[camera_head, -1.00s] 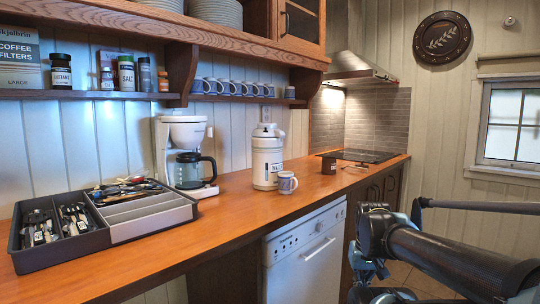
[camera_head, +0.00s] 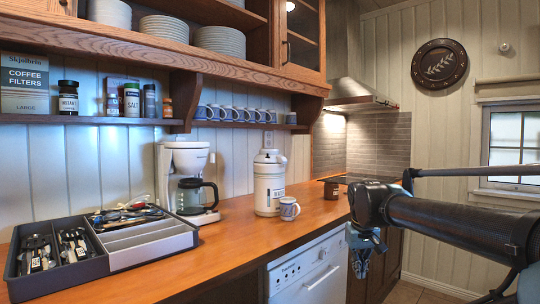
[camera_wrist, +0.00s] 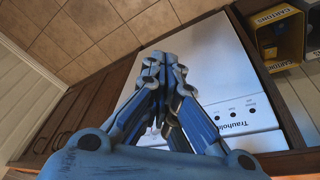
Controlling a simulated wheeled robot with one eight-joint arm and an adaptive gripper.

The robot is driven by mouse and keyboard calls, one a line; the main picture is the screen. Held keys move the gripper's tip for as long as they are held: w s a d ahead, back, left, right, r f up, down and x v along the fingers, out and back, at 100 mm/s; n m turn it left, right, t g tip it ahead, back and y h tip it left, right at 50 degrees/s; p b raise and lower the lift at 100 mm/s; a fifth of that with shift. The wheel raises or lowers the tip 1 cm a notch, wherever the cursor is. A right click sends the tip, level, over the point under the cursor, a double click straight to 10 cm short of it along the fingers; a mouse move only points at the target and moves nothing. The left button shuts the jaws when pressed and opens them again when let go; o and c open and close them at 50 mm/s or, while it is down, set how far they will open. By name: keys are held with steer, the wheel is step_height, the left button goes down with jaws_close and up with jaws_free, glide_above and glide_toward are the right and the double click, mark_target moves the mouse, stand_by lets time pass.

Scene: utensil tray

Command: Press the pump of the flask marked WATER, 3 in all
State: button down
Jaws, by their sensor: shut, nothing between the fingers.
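A white pump flask (camera_head: 269,190) stands upright on the wooden counter, right of the coffee maker. Its label is partly turned away and too small to read for certain. A small blue and white mug (camera_head: 289,208) stands just in front of it to the right. My gripper (camera_head: 360,265) hangs at the right, in front of the counter edge and below the counter top, apart from the flask. In the wrist view my gripper (camera_wrist: 164,62) is shut and empty, with the white dishwasher behind it. The flask is not in the wrist view.
A grey utensil tray (camera_head: 60,282) and a coffee maker (camera_head: 186,175) stand left of the flask. A shelf (camera_head: 90,120) with jars and mugs hangs above. A dishwasher (camera_head: 308,268) is under the counter.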

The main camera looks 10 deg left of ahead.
steer(key=w+a+r+n+t, duration=0.2)
steer(key=w+a+r, duration=0.2)
steer(key=w+r, duration=1.05)
step_height(320, 180, up, 32)
steer(key=n+t+y, duration=0.1)
steer(key=n+t, duration=0.3)
steer(key=n, duration=0.2)
glide_above(269, 151)
steer(key=w+a, duration=0.1)
steer(key=w, duration=0.3)
steer(key=shift+w+a+r, duration=0.1)
steer(key=shift+a, duration=0.1)
steer(key=shift+f, duration=4.45)
